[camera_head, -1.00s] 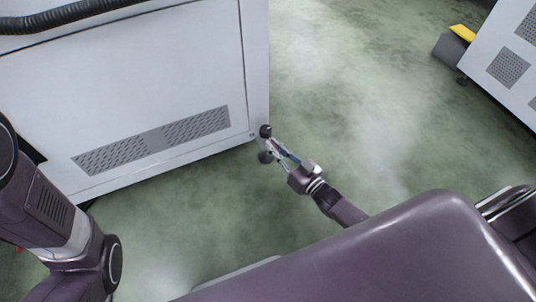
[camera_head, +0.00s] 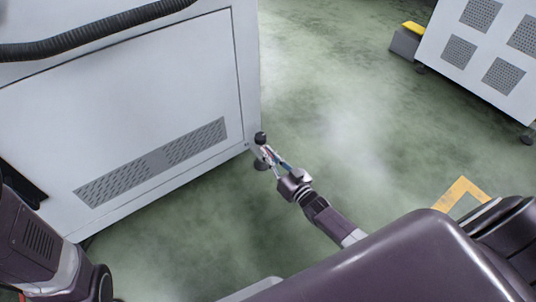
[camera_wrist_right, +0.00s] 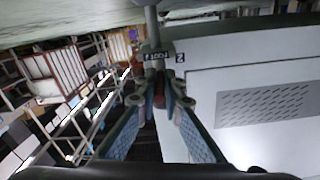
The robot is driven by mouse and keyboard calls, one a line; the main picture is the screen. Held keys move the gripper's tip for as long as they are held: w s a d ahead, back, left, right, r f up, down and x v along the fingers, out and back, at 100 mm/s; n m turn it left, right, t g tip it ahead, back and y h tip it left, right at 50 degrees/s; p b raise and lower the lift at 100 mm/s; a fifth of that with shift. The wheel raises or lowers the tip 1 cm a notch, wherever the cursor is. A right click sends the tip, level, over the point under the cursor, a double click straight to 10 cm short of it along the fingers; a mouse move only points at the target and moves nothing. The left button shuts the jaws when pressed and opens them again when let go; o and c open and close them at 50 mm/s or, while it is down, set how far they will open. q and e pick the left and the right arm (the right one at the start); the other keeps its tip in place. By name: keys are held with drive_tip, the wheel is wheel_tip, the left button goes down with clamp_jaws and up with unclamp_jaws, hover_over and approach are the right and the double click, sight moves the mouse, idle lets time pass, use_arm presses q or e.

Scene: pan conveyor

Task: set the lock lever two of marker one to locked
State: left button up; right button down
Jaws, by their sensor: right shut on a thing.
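The white machine cabinet (camera_head: 150,110) stands at left with a vented panel. At its lower right corner a small dark round knob (camera_head: 260,137) shows, with a dark foot (camera_head: 262,165) below it. My right gripper (camera_head: 266,155) is at this corner. In the right wrist view its fingers (camera_wrist_right: 160,98) close on a small dark red lever end (camera_wrist_right: 159,88). Just above sits a small black-and-white label (camera_wrist_right: 163,56) with a "2", in front of a grey post (camera_wrist_right: 152,25). The fingers hide most of the lever, so I cannot tell its setting. My left gripper is out of view.
A second white cabinet (camera_head: 480,50) with vents stands at upper right, beside a grey block with a yellow top (camera_head: 412,28). A yellow floor marking (camera_head: 460,188) lies at right. The green floor (camera_head: 340,110) between the cabinets is clear.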

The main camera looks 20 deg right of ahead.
drive_tip(key=c, duration=2)
unclamp_jaws()
drive_tip(key=shift+c, duration=0.2)
drive_tip(key=shift+s, duration=0.1)
drive_tip(key=s+d, duration=0.2)
drive_tip(key=s, duration=0.9)
drive_tip(key=shift+s, duration=0.35)
